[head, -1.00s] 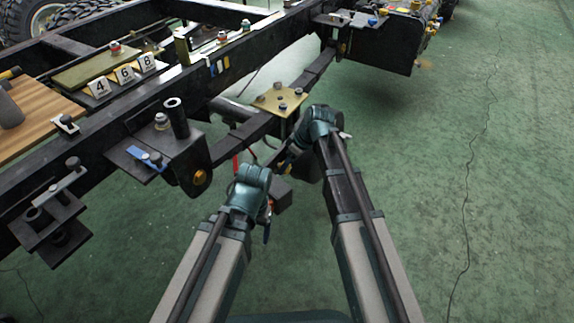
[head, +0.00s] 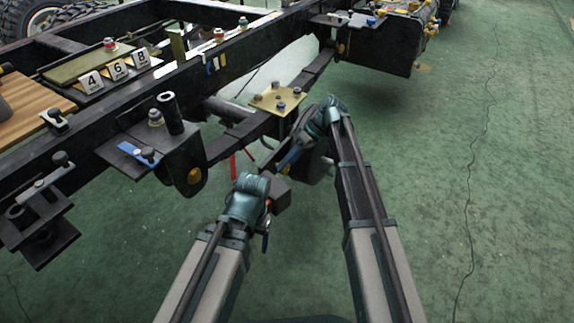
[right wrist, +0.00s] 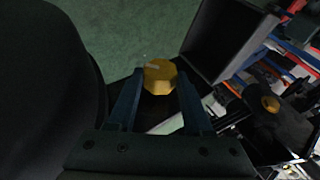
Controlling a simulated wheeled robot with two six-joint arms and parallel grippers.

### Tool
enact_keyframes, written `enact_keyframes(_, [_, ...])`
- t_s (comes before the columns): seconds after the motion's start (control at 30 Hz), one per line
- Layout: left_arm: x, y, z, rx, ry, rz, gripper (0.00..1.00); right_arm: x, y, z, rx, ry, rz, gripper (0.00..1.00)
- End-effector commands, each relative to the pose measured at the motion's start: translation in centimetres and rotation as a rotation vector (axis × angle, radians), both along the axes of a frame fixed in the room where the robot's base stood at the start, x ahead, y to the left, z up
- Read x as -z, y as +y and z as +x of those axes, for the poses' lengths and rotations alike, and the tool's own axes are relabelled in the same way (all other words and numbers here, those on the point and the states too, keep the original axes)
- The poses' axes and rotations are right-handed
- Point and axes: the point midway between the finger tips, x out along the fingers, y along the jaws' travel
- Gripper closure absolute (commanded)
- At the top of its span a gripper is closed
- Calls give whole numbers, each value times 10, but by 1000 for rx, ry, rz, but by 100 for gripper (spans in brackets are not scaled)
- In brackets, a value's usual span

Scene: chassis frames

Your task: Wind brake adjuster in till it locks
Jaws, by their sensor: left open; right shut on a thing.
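The brake adjuster (right wrist: 160,76) is a brass-coloured, many-sided knob in the right wrist view. It sits between the dark blue fingers of my right gripper (right wrist: 155,92), which is shut on it. In the head view my right gripper (head: 283,165) is below the chassis frame, by the axle; the adjuster is hidden there. My left gripper (head: 266,222) is lower and to the left of it, close to a dark block (head: 291,196). It is open; its fingertips are mostly hidden by my arm.
The black chassis rail (head: 125,105) runs across the upper left. A brass plate with bolts (head: 276,100) sits just above my right gripper. A spring bracket (head: 165,150) stands to the left, and red rods (head: 234,168) hang nearby. The green floor (head: 470,150) at right is clear.

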Motion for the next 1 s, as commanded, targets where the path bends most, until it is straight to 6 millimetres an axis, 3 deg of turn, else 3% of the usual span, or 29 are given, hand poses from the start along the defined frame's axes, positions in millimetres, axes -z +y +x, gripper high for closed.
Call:
enact_keyframes(0.37, [0,0,0,0,0,0,19,1,-1,-1,-1,5,-2,100])
enact_keyframes(0.4, [0,0,0,0,0,0,19,0,-1,-1,-1,5,-2,44])
enact_keyframes(0.53, [0,0,0,0,0,0,19,0,0,-1,0,4,0,21])
enact_keyframes(0.83, [-1,0,0,0,0,0,19,-1,-1,0,0,3,0,19])
enact_keyframes(1.0, [-15,0,0,0,1,0,19,-15,-9,4,2,4,1,19])
